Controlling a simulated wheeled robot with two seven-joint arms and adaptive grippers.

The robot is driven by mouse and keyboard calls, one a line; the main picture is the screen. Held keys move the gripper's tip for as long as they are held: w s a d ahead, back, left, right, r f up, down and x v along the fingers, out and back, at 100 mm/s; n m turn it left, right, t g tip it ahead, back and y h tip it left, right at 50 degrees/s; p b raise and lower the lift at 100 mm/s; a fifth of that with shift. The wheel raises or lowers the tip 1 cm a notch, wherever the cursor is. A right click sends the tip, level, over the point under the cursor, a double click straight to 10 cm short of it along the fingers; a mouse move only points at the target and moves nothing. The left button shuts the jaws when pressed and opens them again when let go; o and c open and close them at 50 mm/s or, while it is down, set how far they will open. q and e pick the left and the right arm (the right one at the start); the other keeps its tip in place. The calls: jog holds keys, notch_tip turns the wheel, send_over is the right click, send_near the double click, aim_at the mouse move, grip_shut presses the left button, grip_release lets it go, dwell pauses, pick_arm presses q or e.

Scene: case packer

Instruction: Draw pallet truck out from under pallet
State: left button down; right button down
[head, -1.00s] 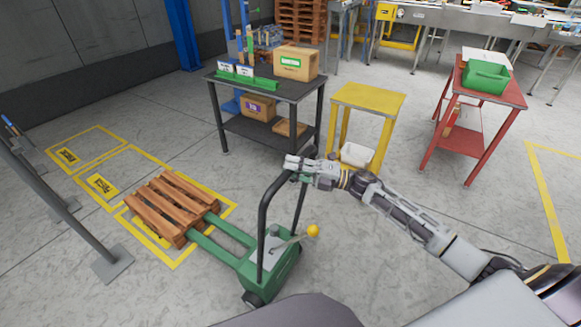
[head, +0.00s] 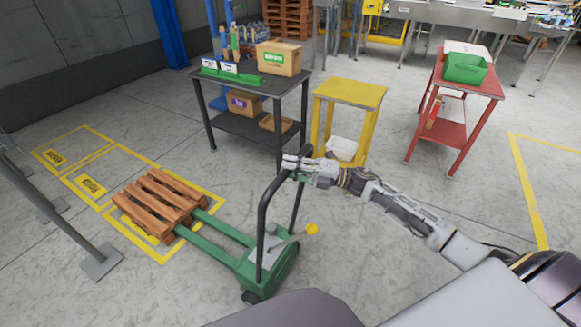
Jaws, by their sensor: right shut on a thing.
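The green pallet truck (head: 268,268) stands at the lower middle of the head view, with a tall dark loop handle and a lever with a yellow knob. Its two forks run up and left to the wooden pallet (head: 165,202). The fork ends are hidden at the pallet, and a good length of each fork shows bare between pallet and truck body. The pallet lies over a yellow-outlined floor bay. My right gripper (head: 297,164) is shut on the top bar of the truck's handle. My left gripper is not in view.
A dark two-shelf table (head: 250,84) with boxes stands behind the truck. A yellow stand (head: 350,92) and a red table (head: 470,82) with a green bin stand to its right. A grey post with a foot plate (head: 100,262) is left of the pallet. Floor at right is clear.

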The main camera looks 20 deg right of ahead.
jog(key=c, duration=1.3)
grip_release()
jog(key=shift+a, duration=0.1)
jog(key=shift+o, duration=0.2)
jog(key=v, duration=1.2)
jog(key=shift+f, duration=0.1)
